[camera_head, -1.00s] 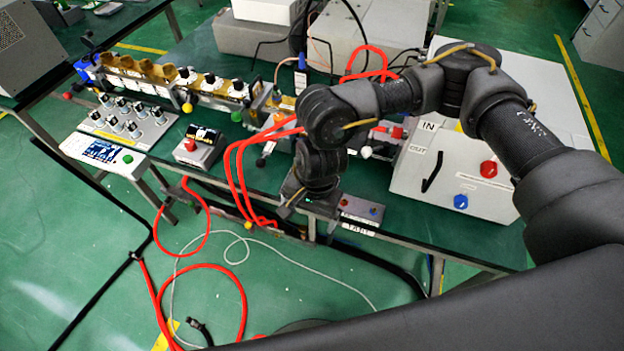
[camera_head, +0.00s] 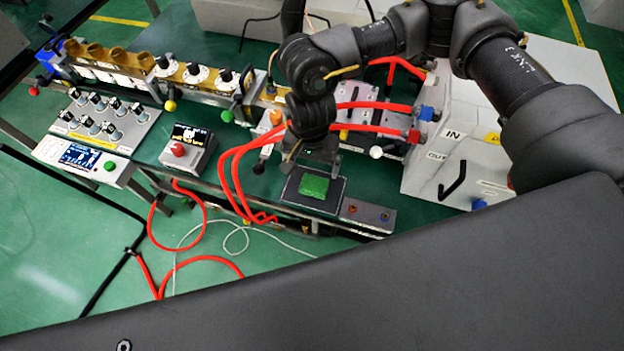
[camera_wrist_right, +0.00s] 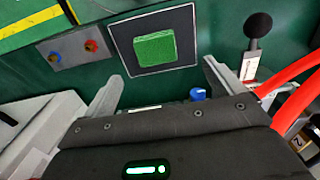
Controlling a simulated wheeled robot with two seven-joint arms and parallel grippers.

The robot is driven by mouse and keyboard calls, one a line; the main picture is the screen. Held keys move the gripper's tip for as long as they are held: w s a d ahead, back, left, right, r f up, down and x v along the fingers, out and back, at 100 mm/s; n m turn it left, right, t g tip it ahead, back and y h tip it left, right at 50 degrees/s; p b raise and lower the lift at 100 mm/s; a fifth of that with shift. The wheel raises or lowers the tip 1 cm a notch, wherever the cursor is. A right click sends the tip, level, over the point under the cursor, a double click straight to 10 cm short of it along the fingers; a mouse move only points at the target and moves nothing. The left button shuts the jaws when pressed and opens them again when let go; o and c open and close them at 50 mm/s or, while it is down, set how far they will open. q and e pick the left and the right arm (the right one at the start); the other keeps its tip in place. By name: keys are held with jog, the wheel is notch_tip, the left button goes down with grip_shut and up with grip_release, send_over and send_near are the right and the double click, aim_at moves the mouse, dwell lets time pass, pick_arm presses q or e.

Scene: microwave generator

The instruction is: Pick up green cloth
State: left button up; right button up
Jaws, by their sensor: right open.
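The green cloth (camera_head: 313,187) is a small folded square lying on a dark, light-edged square pad (camera_head: 335,203) near the bench's front edge. In the right wrist view the cloth (camera_wrist_right: 155,49) lies on the pad (camera_wrist_right: 187,65), ahead of the fingers. My right gripper (camera_head: 314,160) is just behind the cloth in the head view, apart from it. In the right wrist view its two fingers (camera_wrist_right: 163,75) are spread wide with nothing between them. My left gripper is not in view.
Red hoses (camera_head: 232,170) loop just left of the pad. A small grey box with knobs (camera_head: 367,216) sits to its right. A black-topped microphone-like part (camera_wrist_right: 256,42) stands beside the pad. The white IN/OUT box (camera_head: 440,165) is farther right.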

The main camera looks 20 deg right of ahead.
aim_at(314, 183)
jog(key=f, duration=0.3)
jog(key=shift+d+f+p, duration=0.3)
jog(key=shift+f+p, duration=0.05)
jog(key=shift+f, duration=0.3)
jog(key=shift+a+f, duration=0.1)
jog(key=f+p, duration=0.1)
jog(key=f, duration=0.1)
jog(key=f+p, duration=0.1)
jog(key=f, duration=0.1)
jog(key=shift+s+d+f+p, duration=0.2)
jog(key=shift+p, duration=0.15)
jog(key=shift+f, duration=0.3)
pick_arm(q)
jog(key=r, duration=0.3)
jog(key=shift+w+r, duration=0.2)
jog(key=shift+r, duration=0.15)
pick_arm(e)
jog(key=shift+a, duration=0.1)
jog(key=shift+c, duration=0.3)
jog(key=c, duration=1)
